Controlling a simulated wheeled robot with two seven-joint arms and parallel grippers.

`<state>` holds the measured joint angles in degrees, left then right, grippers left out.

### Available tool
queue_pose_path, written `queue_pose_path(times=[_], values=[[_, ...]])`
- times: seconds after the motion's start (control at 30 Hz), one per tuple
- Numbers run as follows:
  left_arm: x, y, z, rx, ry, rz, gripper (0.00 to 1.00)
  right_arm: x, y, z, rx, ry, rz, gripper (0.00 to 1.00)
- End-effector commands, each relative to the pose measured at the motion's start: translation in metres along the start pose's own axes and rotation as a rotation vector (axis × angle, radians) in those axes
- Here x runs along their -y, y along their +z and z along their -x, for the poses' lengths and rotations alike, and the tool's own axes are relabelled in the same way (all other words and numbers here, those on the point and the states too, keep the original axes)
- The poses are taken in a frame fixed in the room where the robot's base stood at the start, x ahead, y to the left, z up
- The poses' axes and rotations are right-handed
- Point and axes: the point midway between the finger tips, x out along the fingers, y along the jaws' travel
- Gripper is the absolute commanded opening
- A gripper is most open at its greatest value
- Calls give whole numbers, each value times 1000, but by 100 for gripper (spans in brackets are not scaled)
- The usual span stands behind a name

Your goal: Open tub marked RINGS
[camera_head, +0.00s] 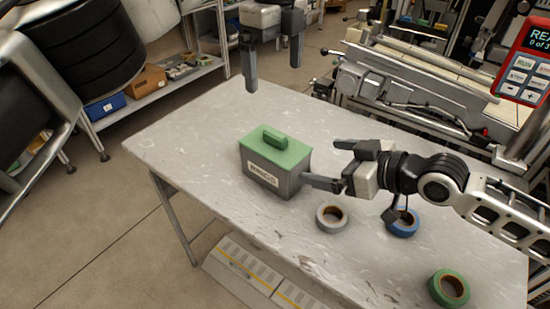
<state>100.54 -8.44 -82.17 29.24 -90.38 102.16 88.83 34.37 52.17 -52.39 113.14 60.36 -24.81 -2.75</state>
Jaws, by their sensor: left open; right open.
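The tub marked RINGS (285,187) is a grey box with a white label, upright on the table. Its green lid (258,145) sits on top, with a raised green handle (274,139). My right gripper (322,163) is open and empty just right of the tub, its fingers pointing left. Its lower fingertip overlaps the tub's right edge in the picture; I cannot tell if it touches. My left gripper (273,75) is open and empty, fingers pointing down, in the upper part of the view beyond the tub.
A grey tape reel (323,225), a blue one (404,234) and a green one (436,288) lie on the grey table (195,145), right of the tub. The table's left part is clear. A red display (524,62) is at the upper right, with machinery behind the table.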

Motion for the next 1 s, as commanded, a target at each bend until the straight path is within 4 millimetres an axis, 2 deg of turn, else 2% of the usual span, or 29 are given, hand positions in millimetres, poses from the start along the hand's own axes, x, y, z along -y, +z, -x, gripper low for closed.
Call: queue_pose_path(times=[0.2, 0.5, 0.7, 1.0], values=[[0, 0, 0, -1, 0, -1, 100, 1, -1, -46, -1, -1, -1, 100], [0, 0, 0, -1, -1, -1, 100, 1, -1, -100, 0, 0, 1, 100], [0, 0, 0, -1, -1, -1, 100, 0, 0, -119, 1, 0, 0, 100], [0, 0, 0, -1, -1, -1, 100, 0, 0, -124, 1, 0, 1, 100]])
